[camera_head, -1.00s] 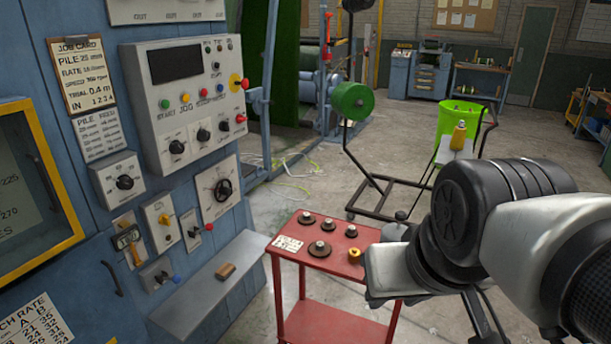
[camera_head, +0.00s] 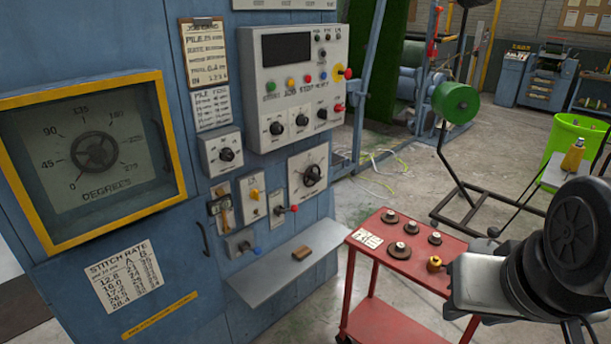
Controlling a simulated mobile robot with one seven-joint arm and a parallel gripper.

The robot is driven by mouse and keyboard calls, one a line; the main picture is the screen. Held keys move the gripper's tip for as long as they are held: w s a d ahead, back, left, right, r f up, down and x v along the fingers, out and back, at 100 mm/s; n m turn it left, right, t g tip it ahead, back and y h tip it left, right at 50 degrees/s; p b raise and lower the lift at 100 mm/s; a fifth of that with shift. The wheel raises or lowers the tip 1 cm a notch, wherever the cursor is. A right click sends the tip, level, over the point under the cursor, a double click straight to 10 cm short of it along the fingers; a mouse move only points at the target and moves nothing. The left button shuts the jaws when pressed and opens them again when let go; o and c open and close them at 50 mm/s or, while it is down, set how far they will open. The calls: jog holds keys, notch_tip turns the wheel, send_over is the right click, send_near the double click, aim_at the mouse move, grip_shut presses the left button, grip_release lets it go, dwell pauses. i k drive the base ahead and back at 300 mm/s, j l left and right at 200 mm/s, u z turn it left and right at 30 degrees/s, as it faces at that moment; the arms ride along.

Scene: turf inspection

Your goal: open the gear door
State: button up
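The blue cabinet fills the left of the head view. A dark vertical handle (camera_head: 203,238) sits on its lower front, right of the stitch rate chart (camera_head: 121,277). The lower blue panel (camera_head: 60,285) bearing this chart looks like the gear door and appears closed; its edges are hard to make out. A yellow strip label (camera_head: 160,315) is under the chart. My arm comes in at the lower right, beside the red cart and well away from the handle. My gripper's fingertips do not show.
A yellow-framed degrees dial window (camera_head: 95,155) is above the panel. A control box (camera_head: 292,88), switches and a grey shelf (camera_head: 282,262) with a brown block are right of the handle. A red cart (camera_head: 400,262) holds gears. A green bucket (camera_head: 575,140) stands behind.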

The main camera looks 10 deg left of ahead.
aim_at(155, 279)
jog(key=u, duration=1.55)
jog(key=i+u, duration=0.2)
jog(key=i+j+z, duration=0.2)
jog(key=i, duration=0.15)
jog(key=i+z, duration=0.25)
jog(key=i+j, duration=0.05)
